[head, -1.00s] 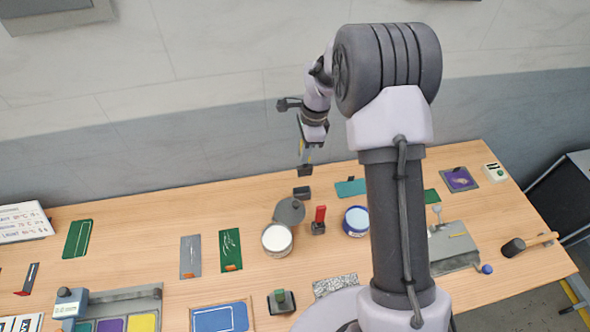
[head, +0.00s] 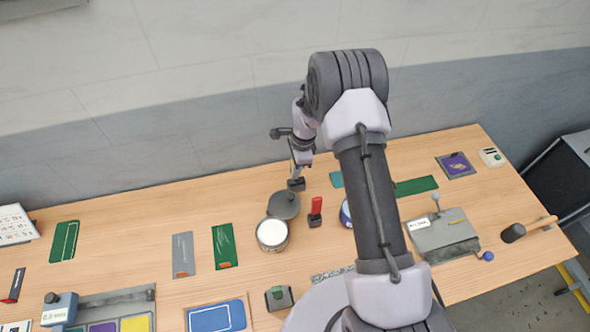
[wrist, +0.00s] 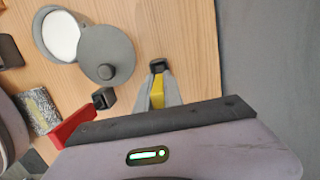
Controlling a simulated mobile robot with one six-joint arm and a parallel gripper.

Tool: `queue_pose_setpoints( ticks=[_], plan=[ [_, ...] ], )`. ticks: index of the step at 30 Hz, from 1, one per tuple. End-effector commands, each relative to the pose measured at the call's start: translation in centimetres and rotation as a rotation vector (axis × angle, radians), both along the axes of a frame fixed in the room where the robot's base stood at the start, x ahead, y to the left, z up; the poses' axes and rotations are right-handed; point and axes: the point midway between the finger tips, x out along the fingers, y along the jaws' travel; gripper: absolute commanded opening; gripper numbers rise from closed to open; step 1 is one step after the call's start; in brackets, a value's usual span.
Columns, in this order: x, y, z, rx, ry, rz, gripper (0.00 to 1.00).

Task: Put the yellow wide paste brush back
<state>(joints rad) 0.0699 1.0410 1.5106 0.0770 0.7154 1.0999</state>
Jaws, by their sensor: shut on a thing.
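My gripper (head: 296,170) is shut on the yellow wide paste brush (wrist: 157,94), whose yellow handle shows between the fingers in the wrist view. In the head view the brush is a thin sliver under the wrist. A dark block (head: 296,184) shows at the brush's lower end, near the back of the table; it also shows in the wrist view (wrist: 157,66). I cannot tell whether the brush's end is inside a holder there or just above it.
A grey lid (head: 284,205) and a white paste pot (head: 272,235) are close in front. A red-handled brush (head: 316,206) stands upright in a dark holder to the right. The wall (head: 200,140) is close behind. Bare table lies left of the gripper.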

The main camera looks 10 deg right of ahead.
Motion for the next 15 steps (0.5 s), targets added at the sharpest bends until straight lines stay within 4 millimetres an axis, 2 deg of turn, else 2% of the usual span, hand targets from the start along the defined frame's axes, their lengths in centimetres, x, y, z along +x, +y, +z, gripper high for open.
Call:
queue_pose_setpoints(
  ticks=[5, 6, 9, 15],
  plan=[
    [-0.02, 0.0, -0.48, 0.0, 0.0, 0.0, 0.0],
    [-0.02, 0.0, -0.38, 0.0, 0.001, 0.0, 0.17],
    [-0.02, 0.0, -0.31, 0.0, 0.001, 0.0, 0.33],
    [-0.03, 0.0, -0.29, 0.0, 0.001, 0.0, 0.33]
  ],
)
